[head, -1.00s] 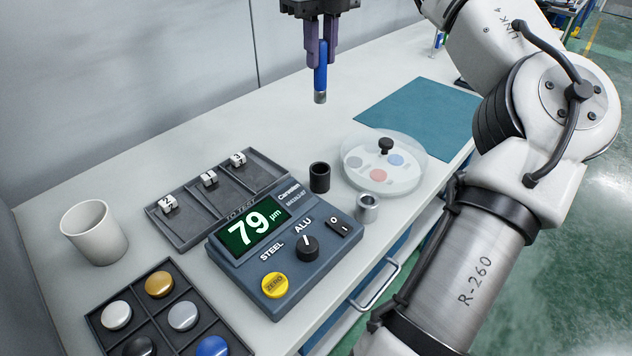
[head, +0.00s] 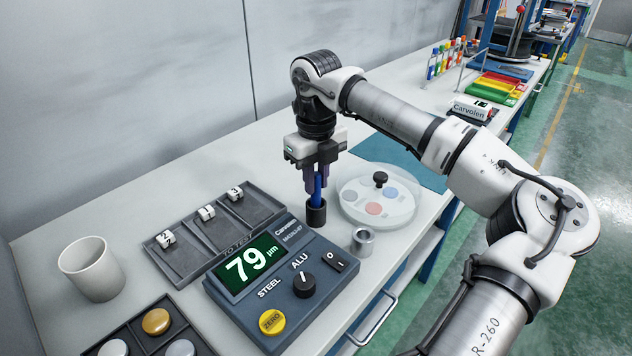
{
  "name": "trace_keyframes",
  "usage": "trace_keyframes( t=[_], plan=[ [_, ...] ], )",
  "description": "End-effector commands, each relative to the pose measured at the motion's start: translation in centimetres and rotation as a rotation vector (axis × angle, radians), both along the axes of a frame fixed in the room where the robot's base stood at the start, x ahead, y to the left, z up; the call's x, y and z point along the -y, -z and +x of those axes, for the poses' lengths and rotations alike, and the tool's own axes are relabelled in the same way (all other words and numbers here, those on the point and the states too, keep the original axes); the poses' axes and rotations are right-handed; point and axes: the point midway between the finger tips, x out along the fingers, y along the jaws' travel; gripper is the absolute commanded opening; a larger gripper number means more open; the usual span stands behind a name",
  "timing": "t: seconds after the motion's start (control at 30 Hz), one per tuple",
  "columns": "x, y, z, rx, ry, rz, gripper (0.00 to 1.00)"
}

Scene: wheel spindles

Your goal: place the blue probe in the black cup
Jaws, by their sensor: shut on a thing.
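The blue probe (head: 317,187) is upright, with its lower end hidden inside the black cup (head: 316,214). The cup stands on the bench behind the gauge. My gripper (head: 317,180) is directly above the cup, pointing down, shut on the probe's upper part. I cannot tell whether the probe touches the bottom of the cup.
The gauge (head: 275,270) reads 79 µm.

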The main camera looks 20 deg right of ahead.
Motion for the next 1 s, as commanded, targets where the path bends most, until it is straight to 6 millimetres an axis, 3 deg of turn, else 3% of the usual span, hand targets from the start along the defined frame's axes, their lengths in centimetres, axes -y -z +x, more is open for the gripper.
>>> trace_keyframes(
  t=[0.13, 0.47, 0.5, 0.67, 1.0],
  plan=[
    [0.0, 1.6, 0.0, 0.001, -0.001, 0.001, 0.0],
    [0.0, 2.1, 0.0, 0.001, -0.001, 0.0, 0.0],
    [0.0, 2.1, 0.0, 0.001, -0.001, 0.0, 0.2],
    [0.0, 2.0, 0.0, 0.001, -0.001, 0.0, 0.41],
    [0.0, 1.6, 0.0, 0.001, -0.001, 0.0, 0.41]
  ],
)
